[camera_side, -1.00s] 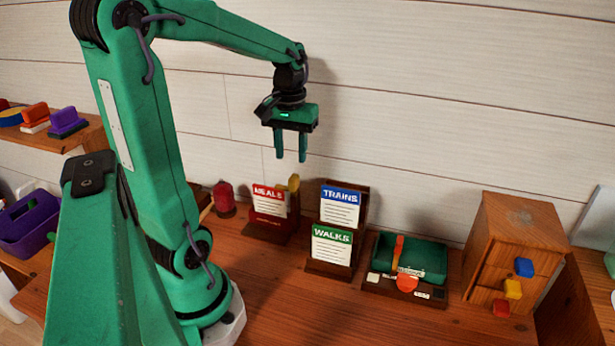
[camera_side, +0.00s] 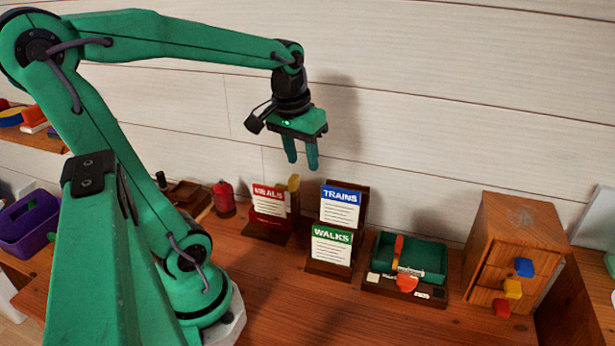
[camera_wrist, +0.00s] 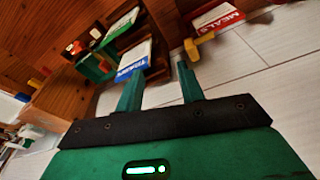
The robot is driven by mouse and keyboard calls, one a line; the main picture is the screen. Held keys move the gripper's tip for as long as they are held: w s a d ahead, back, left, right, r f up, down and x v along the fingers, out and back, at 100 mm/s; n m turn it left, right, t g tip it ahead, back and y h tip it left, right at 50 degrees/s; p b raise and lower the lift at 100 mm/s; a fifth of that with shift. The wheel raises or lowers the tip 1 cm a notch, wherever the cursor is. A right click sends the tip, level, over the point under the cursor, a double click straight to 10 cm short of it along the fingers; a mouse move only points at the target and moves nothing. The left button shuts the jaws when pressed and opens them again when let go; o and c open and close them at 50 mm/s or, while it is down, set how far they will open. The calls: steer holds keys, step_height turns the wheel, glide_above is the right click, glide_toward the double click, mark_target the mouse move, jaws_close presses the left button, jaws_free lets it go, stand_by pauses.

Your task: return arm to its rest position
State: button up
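My gripper (camera_side: 302,162) hangs in the air above the wooden desk, its two green fingers pointing down and apart with nothing between them. It is well above the card stands, clear of them, in front of the plank wall. In the wrist view my gripper (camera_wrist: 162,88) shows its two fingers spread and empty. My arm's upper links are raised and bent back toward the left of the side view.
Below stand a red MEALS card (camera_side: 269,199), a blue TRAINS card (camera_side: 340,206), a green WALKS card (camera_side: 331,247), a green tray (camera_side: 425,262) and a wooden drawer box (camera_side: 520,228). A purple caddy (camera_side: 28,226) is at left. The desk front is clear.

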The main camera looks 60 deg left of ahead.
steer(key=s+d+m+t, duration=0.3)
steer(key=s+d+m, duration=0.1)
steer(key=d, duration=0.5)
steer(key=shift+r+m+t+h, duration=0.3)
steer(key=shift+r+m+h, duration=0.1)
steer(key=shift+m, duration=0.4)
stand_by(1.2)
